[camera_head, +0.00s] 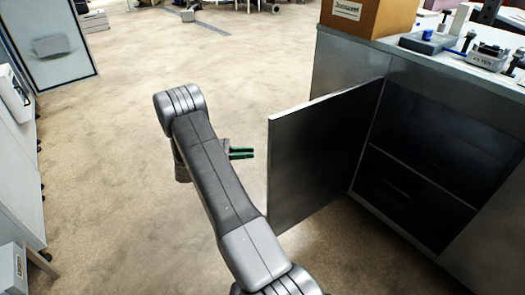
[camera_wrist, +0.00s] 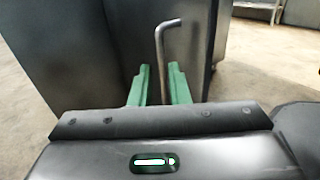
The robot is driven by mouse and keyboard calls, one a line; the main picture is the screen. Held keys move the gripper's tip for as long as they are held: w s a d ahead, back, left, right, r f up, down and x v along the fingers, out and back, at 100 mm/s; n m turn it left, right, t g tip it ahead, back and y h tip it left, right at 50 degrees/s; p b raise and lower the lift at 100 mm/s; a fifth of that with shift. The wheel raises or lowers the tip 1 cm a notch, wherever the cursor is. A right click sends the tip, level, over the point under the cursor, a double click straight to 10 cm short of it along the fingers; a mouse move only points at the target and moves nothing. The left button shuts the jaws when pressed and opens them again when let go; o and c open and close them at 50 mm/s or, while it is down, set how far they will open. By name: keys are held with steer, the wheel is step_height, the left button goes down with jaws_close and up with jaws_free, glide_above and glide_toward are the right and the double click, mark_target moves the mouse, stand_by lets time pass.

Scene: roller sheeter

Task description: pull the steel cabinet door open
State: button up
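The steel cabinet door (camera_head: 318,150) stands swung well out from the cabinet (camera_head: 345,62), and the dark inside shows. My gripper (camera_head: 242,153) is on the outer side of the door, to the left of its free edge in the head view. In the wrist view the door's grey face (camera_wrist: 85,50) fills the left and middle. A bent metal rod handle (camera_wrist: 161,50) stands upright on it. My gripper's green fingers (camera_wrist: 159,85) are apart, and the lower part of the handle shows in the gap between them. I cannot tell whether either finger touches it. The handle is hidden in the head view.
The cabinet holds a shelf (camera_head: 425,175). On its top are a cardboard box (camera_head: 368,17) and several metal tools. A grey cabinet (camera_head: 50,45) and white furniture (camera_head: 12,95) line the left. The carpet (camera_head: 120,190) between is clear.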

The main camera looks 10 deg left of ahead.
steer(key=shift+s+a, duration=0.2)
steer(key=shift+a, duration=0.65)
steer(key=shift+s+a, duration=0.15)
steer(key=shift+a, duration=0.7)
steer(key=shift+d, duration=0.1)
steer(key=d, duration=0.4)
steer(key=w+d+b, duration=0.1)
steer(key=d, duration=0.4)
steer(key=w+d+b, duration=0.1)
steer(key=d, duration=0.3)
steer(key=shift+d, duration=0.3)
